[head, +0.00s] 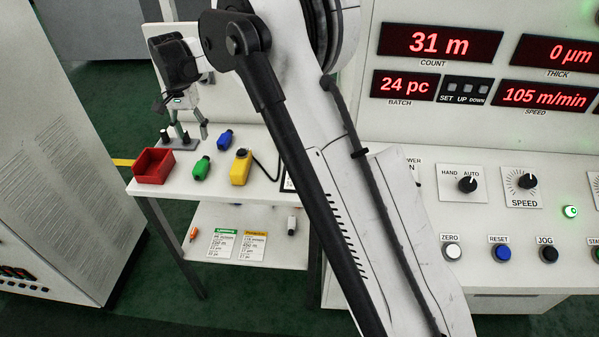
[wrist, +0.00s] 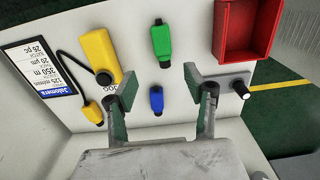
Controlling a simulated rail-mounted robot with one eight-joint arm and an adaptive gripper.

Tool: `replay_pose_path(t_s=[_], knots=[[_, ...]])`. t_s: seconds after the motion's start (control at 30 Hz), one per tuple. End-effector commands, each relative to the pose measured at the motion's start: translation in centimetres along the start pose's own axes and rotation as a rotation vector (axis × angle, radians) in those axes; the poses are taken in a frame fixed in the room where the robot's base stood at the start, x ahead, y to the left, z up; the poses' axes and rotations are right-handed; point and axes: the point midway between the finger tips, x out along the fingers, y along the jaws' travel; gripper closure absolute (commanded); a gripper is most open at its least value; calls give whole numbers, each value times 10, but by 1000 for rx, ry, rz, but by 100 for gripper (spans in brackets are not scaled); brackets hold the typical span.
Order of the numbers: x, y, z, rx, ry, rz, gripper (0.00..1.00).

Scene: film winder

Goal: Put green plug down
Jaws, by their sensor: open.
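The green plug (head: 201,167) lies on the small white table, between the red bin and the yellow device. In the wrist view the green plug (wrist: 161,40) lies beyond my fingertips, with nothing holding it. My gripper (head: 193,131) points down above the back of the table. Its two fingers (wrist: 161,86) are spread apart and empty in the wrist view. A blue plug (wrist: 156,100) shows in the gap between the fingers, on the table below; in the head view the blue plug (head: 225,139) is behind and right of the green one.
A red bin (head: 153,165) stands at the table's left edge. A yellow device (head: 241,167) with a black cable is right of the green plug. A grey bar with a black knob (wrist: 242,88) is near my right finger. A control panel (head: 440,200) stands to the right.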

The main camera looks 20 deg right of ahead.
Motion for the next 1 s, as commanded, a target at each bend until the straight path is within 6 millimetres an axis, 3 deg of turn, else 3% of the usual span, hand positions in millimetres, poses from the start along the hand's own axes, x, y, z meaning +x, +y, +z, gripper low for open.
replay_pose_path(t_s=[0.27, 0.5, 0.73, 1.0], knots=[[-63, 59, 20, -56, 67, -50, 52], [-111, 119, 51, -118, 143, -92, 52], [-141, 176, 89, -176, 221, -123, 52], [-157, 241, 141, -242, 319, -145, 52]])
